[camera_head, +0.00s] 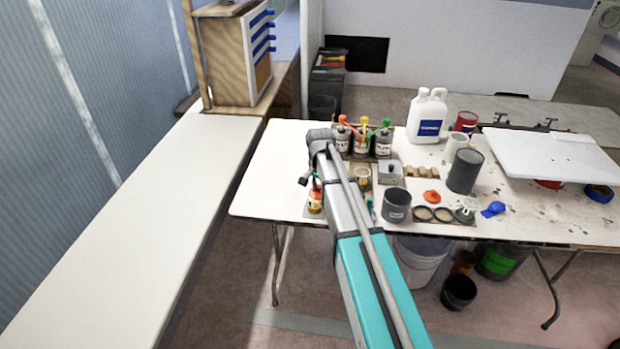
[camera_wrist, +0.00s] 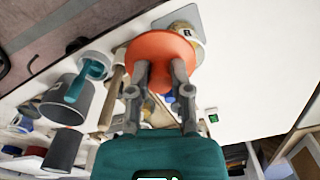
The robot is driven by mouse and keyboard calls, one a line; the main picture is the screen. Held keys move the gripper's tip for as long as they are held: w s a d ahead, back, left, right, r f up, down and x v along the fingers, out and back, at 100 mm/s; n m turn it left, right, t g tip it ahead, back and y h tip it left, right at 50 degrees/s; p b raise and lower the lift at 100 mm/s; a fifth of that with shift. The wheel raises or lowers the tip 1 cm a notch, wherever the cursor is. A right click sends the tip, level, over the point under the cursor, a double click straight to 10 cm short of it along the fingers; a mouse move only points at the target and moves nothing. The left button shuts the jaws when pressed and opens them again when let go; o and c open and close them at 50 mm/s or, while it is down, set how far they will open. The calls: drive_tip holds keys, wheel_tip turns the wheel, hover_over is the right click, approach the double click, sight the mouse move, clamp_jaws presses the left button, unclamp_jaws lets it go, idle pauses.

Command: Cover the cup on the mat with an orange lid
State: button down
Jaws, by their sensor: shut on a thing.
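An orange round lid (camera_wrist: 155,47) is held between the fingertips of my gripper (camera_wrist: 161,78) in the wrist view. Behind it, a small labelled cup (camera_wrist: 190,37) stands on a grey mat (camera_wrist: 168,19). The lid overlaps the cup's near side in that view; I cannot tell whether they touch. In the head view the cup (camera_head: 315,207) is near the table's front left edge, and my arm hides most of the gripper. Another orange lid (camera_head: 431,196) lies on the table to the right.
Grey cups (camera_head: 397,206) and (camera_head: 465,171) stand to the right on the table (camera_head: 265,180). Several jars with coloured tops (camera_head: 363,142) stand behind. A white jug (camera_head: 428,116) is at the back. The table's left end is clear.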

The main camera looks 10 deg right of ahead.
drive_tip(key=w, duration=0.5)
drive_tip(key=shift+w+a, duration=0.1)
drive_tip(key=shift+w, duration=0.2)
drive_tip(key=shift+f, duration=0.1)
drive_tip(key=shift+f+b, duration=2.3)
drive_tip(key=shift+b, duration=0.1)
drive_tip(key=shift+s, duration=0.25)
drive_tip(key=shift+f+b, duration=0.5)
idle(1.3)
idle(0.3)
drive_tip(key=shift+c, duration=2.3)
unclamp_jaws()
